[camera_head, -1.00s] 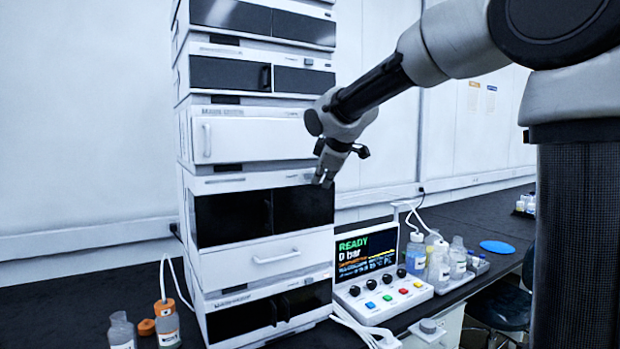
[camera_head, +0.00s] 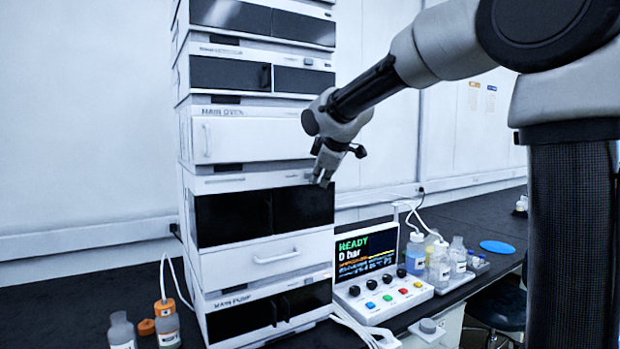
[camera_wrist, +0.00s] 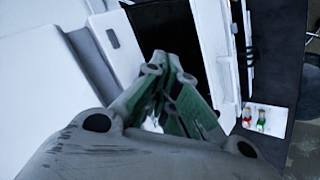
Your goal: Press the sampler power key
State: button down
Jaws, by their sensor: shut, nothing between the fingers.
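The sampler module, with dark twin windows and a white drawer (camera_head: 265,250) below them, sits in the lower middle of the stack. A small grey key (camera_head: 308,176) is on the white strip above its windows, close to my gripper. In the wrist view, a grey rounded key (camera_wrist: 112,38) shows on a white panel beside a dark window, up and left of the fingers. My gripper (camera_head: 323,183) is shut and empty, in front of the windows' upper right corner. Its green-padded fingers (camera_wrist: 170,75) also show in the wrist view. I cannot tell whether the fingertips touch the front.
The oven module (camera_head: 250,140) is above the sampler and the pump module (camera_head: 250,316) below. A control box with a READY screen (camera_head: 366,252) and several coloured buttons stands at right, with bottles (camera_head: 439,262) beside it. Bottles (camera_head: 167,325) also stand at the lower left.

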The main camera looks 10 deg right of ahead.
jog(key=shift+w+a, duration=0.1)
jog(key=shift+w, duration=0.25)
dwell(0.3)
jog(key=shift+s+d, duration=0.3)
jog(key=shift+s, duration=0.65)
jog(key=s+d, duration=0.2)
jog(key=s, duration=0.3)
jog(key=shift+s, duration=0.35)
